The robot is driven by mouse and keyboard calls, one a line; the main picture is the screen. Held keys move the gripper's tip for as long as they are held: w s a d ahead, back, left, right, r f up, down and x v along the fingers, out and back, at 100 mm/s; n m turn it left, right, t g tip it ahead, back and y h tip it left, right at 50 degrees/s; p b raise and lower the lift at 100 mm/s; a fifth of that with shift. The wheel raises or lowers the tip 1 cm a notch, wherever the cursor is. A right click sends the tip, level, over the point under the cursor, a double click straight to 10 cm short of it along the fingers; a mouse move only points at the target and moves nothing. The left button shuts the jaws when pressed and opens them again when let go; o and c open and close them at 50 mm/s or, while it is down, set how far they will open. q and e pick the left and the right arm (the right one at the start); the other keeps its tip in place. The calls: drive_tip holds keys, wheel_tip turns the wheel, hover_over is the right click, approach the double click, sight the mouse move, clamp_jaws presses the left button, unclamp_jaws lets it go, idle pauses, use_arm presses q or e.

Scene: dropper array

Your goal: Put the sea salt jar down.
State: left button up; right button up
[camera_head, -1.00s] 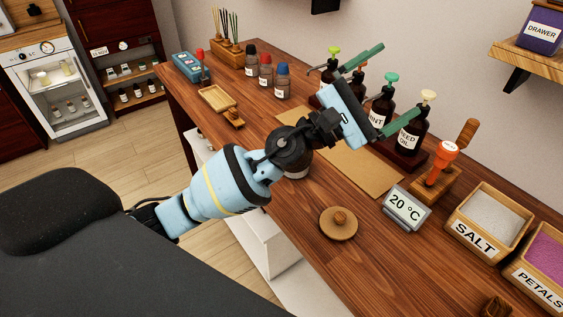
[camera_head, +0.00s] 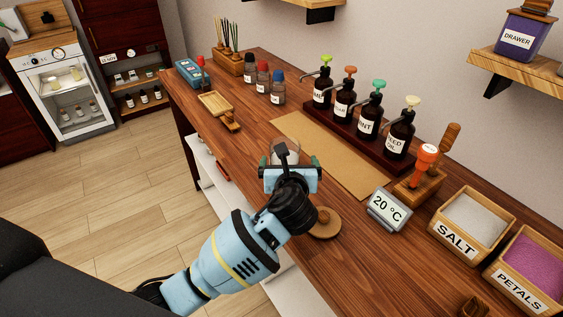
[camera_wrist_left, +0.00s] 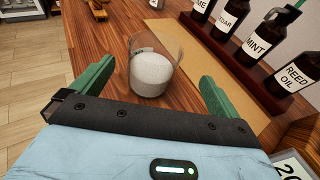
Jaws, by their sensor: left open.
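The sea salt jar (camera_wrist_left: 152,76) is an open clear glass jar holding white salt. It stands upright on the wooden counter, its label mostly turned away in the left wrist view. In the head view the jar (camera_head: 284,149) shows only partly, its lower part hidden behind my gripper. My left gripper (camera_head: 290,161) is open, with green fingers. In the left wrist view the fingers of my gripper (camera_wrist_left: 156,74) spread to either side of the jar, with gaps on both sides and no contact seen. A round wooden lid (camera_head: 326,224) lies on the counter close to my wrist.
A brown mat (camera_head: 325,146) lies behind the jar, with a rack of pump bottles (camera_head: 367,117) beyond. A temperature display (camera_head: 388,207), a stamp (camera_head: 424,164), a salt bin (camera_head: 470,218) and a petals bin (camera_head: 527,262) stand to the right. A small wooden tray (camera_head: 214,103) is at the left.

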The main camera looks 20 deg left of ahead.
use_arm(q)
drive_tip(key=shift+x, duration=1.35)
drive_tip(key=shift+w+a, duration=0.2)
drive_tip(key=shift+a+b+x, duration=0.15)
drive_tip(key=shift+b+x, duration=0.15)
drive_tip(key=shift+x, duration=0.9)
drive_tip(key=shift+a+b+x, duration=0.15)
drive_tip(key=shift+b+x, duration=0.1)
drive_tip(key=shift+x, duration=0.9)
drive_tip(key=shift+r, duration=0.15)
use_arm(e)
drive_tip(key=shift+s+a+f, duration=0.2)
drive_tip(key=shift+s+f, duration=0.4)
drive_tip(key=shift+f, duration=0.15)
use_arm(q)
drive_tip(key=shift+s, duration=0.1)
drive_tip(key=shift+r, duration=0.1)
drive_tip(key=c, duration=1.5)
drive_tip(key=shift+r, duration=0.1)
use_arm(e)
drive_tip(key=shift+w, duration=0.1)
